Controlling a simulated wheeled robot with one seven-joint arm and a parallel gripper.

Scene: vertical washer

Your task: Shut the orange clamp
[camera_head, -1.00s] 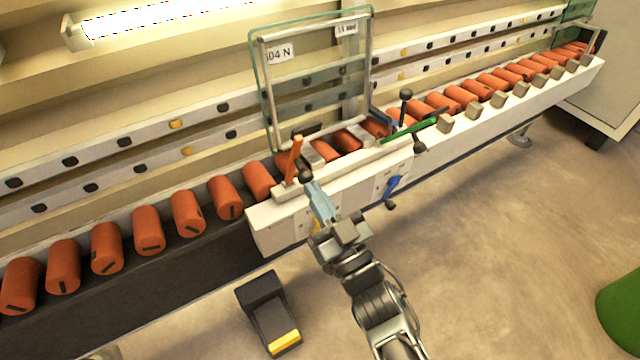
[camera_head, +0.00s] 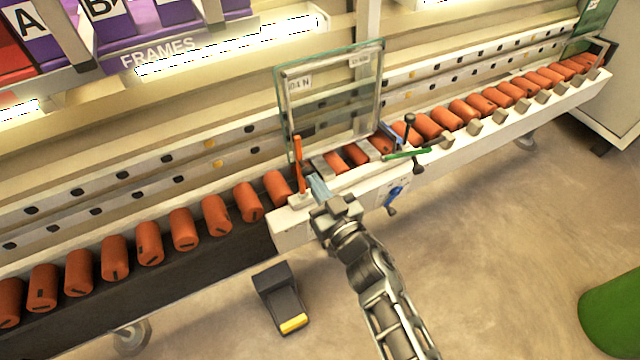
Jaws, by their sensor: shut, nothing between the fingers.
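The orange clamp (camera_head: 299,165) is a slim lever standing nearly upright on the left end of the white fixture (camera_head: 292,228). Its top leans slightly left in the picture. My gripper (camera_head: 317,184) is shut and empty, just right of the lever's lower part. Its tips are partly hidden behind its own body, and I cannot tell if they touch the lever. A green lever (camera_head: 408,154) lies nearly flat at the fixture's right side, by a black-knobbed handle (camera_head: 410,130).
A glass-panelled frame (camera_head: 332,100) stands open behind the fixture. Orange rollers (camera_head: 183,229) line the conveyor on both sides. A blue handle (camera_head: 394,194) sticks out from the fixture's front. A black pedal box (camera_head: 281,297) is on the floor, and a green object (camera_head: 612,312) is at right.

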